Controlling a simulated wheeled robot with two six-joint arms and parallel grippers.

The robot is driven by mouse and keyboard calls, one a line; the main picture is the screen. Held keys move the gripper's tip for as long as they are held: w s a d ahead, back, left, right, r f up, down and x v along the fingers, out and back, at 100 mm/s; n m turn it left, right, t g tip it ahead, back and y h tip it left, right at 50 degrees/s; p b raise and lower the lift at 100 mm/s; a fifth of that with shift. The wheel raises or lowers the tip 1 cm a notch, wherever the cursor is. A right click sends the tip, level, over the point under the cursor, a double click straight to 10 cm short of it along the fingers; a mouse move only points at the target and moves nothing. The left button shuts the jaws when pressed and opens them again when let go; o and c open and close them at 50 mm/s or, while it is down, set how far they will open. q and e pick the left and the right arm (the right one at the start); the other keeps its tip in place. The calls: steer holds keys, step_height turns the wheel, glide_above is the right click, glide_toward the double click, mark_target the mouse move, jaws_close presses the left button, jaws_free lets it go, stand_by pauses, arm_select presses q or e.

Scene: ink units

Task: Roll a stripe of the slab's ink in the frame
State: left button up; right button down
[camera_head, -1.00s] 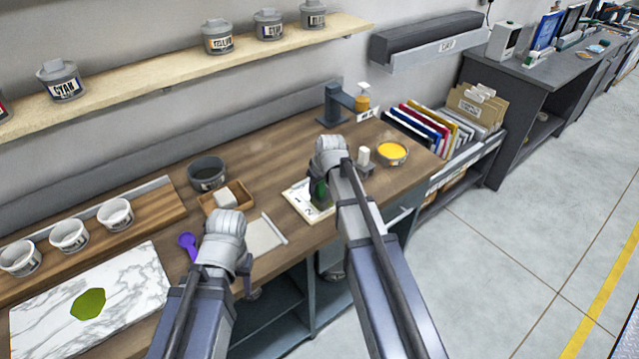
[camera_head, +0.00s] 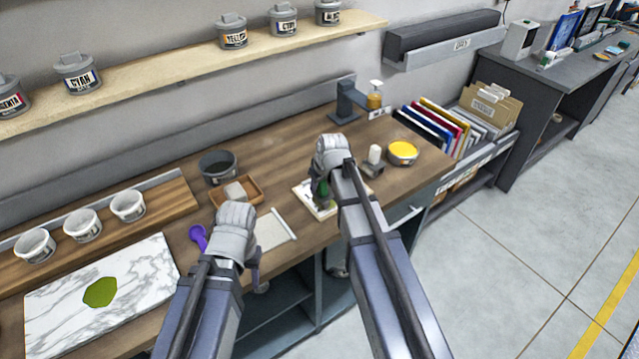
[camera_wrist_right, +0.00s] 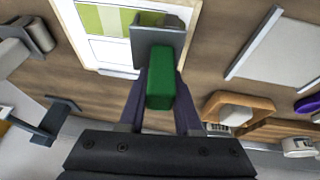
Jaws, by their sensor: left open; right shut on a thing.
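The marble slab (camera_head: 150,262) lies at the left of the bench with an olive-green ink patch (camera_head: 100,292) on it. My right gripper (camera_wrist_right: 163,95) is shut on the green handle (camera_wrist_right: 160,88) of a roller tool with a grey plate (camera_wrist_right: 157,40) at its head. The tool is over the white frame (camera_wrist_right: 72,22), which also shows in the head view (camera_head: 303,190). Pale green bands (camera_wrist_right: 90,17) show inside the frame; the roller's contact is hidden. My left gripper (camera_head: 259,284) is open and empty near the bench's front edge, its tips hard to see.
A wooden tray (camera_head: 255,189) with a grey block, a dark pot (camera_head: 217,167) and a pale sheet (camera_head: 275,232) lie between slab and frame. A yellow-filled tin (camera_head: 403,152) stands right of the frame. White tubs (camera_head: 82,225) stand at the back left.

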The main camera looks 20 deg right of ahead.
step_height(320, 180, up, 5)
steer(key=p, duration=0.4)
steer(key=shift+r, duration=0.1)
arm_select(q)
step_height(320, 180, up, 5)
steer(key=shift+r, duration=0.1)
steer(key=shift+f+b, duration=2.25)
steer(key=shift+f, duration=0.15)
arm_select(e)
steer(key=shift+f, duration=2.35)
arm_select(q)
steer(key=shift+f+b, duration=0.65)
arm_select(e)
steer(key=shift+f, duration=0.7)
steer(key=shift+r, duration=0.1)
arm_select(q)
steer(key=shift+r, duration=0.1)
arm_select(e)
steer(key=shift+w+d+r, duration=0.1)
steer(key=shift+w+d, duration=0.15)
steer(key=shift+d, duration=0.45)
steer(key=shift+w+d, duration=0.25)
steer(key=shift+d, duration=0.4)
